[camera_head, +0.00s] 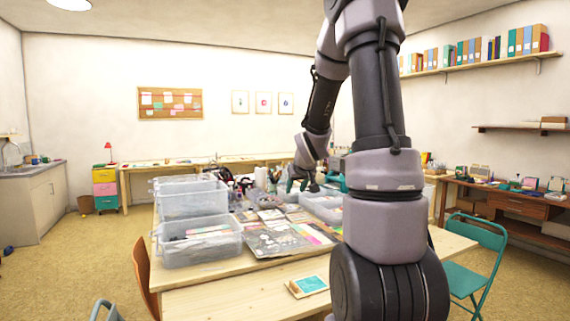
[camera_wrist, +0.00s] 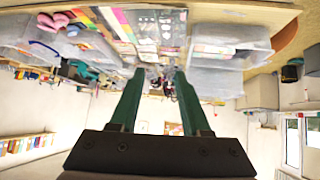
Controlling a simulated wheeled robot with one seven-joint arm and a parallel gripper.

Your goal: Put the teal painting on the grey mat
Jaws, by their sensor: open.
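The teal painting (camera_head: 309,286) is a small teal panel with a pale border. It lies flat near the front edge of the table in the head view, just left of my arm. A dark grey, speckled flat piece (camera_head: 272,243), which looks like the grey mat, lies farther back on the table, right of the front clear bin. My gripper (camera_head: 301,184) is over the cluttered back of the table, well beyond the painting. In the wrist view my gripper (camera_wrist: 158,73) has its two green fingers apart with nothing held between them. I cannot make out the painting there.
Clear plastic bins (camera_head: 200,240) stand on the table's left, and another clear bin (camera_head: 322,206) is at the back right. Papers and small items crowd the middle. Bare wood (camera_head: 220,298) lies in front. A teal chair (camera_head: 478,255) stands at the right.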

